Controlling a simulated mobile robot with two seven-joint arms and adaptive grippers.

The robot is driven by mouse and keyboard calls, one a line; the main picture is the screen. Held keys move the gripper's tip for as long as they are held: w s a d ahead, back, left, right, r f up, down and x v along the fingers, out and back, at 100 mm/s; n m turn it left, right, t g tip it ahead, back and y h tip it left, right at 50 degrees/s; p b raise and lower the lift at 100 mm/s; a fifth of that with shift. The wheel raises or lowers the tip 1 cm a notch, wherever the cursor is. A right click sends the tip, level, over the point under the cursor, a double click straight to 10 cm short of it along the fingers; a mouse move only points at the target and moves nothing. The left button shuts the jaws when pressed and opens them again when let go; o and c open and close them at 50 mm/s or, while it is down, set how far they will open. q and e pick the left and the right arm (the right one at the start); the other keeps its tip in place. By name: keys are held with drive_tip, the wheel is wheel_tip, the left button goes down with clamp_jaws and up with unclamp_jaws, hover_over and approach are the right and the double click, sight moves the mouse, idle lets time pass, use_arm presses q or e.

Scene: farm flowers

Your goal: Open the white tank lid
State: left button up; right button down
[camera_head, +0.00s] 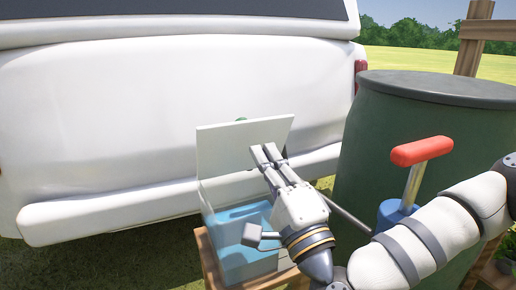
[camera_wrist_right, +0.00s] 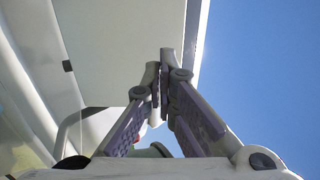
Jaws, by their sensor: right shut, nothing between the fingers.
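The white tank lid (camera_head: 225,150) stands raised, nearly upright, at the back of the tank in the head view. The tank (camera_head: 248,265) is a pale box with blue inside, and its top is uncovered at the part that shows. My right gripper (camera_head: 267,154) is over the tank, its fingertips at the front face of the lid near its right side; I cannot tell if they touch. In the right wrist view the fingers (camera_wrist_right: 162,65) are closed together and empty, with the lid (camera_wrist_right: 115,60) behind them. My left gripper is out of view.
The tank rests on a wooden stand (camera_head: 209,262). A white vehicle (camera_head: 150,110) is close behind the lid. A large dark green barrel (camera_head: 385,125) stands to the right, with a blue pump (camera_head: 390,213) with a red handle (camera_head: 421,151) before it. Grass lies at lower left.

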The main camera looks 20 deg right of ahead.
sight(253, 130)
drive_tip(key=shift+x, duration=1.75)
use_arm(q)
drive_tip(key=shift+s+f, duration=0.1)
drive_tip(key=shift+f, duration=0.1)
use_arm(e)
drive_tip(key=r+p, duration=0.1)
drive_tip(key=p, duration=0.1)
drive_tip(key=w+r+g+p, duration=0.1)
drive_tip(key=p, duration=0.1)
drive_tip(key=shift+a+r, duration=0.1)
drive_tip(key=shift+r, duration=0.2)
drive_tip(key=w+g+p, duration=0.1)
drive_tip(key=p, duration=0.1)
drive_tip(key=w+g+p, duration=0.1)
drive_tip(key=p, duration=0.2)
drive_tip(key=shift+r, duration=0.35)
drive_tip(key=shift+w+f+g+p, duration=0.2)
drive_tip(key=shift+w+g+p, duration=0.05)
drive_tip(key=shift+g+p, duration=0.2)
drive_tip(key=shift+w+f, duration=0.1)
drive_tip(key=shift+f, duration=0.1)
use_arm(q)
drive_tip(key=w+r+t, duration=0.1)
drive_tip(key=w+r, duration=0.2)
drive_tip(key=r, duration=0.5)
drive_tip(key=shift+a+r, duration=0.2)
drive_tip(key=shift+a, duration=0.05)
use_arm(e)
drive_tip(key=shift+f, duration=0.2)
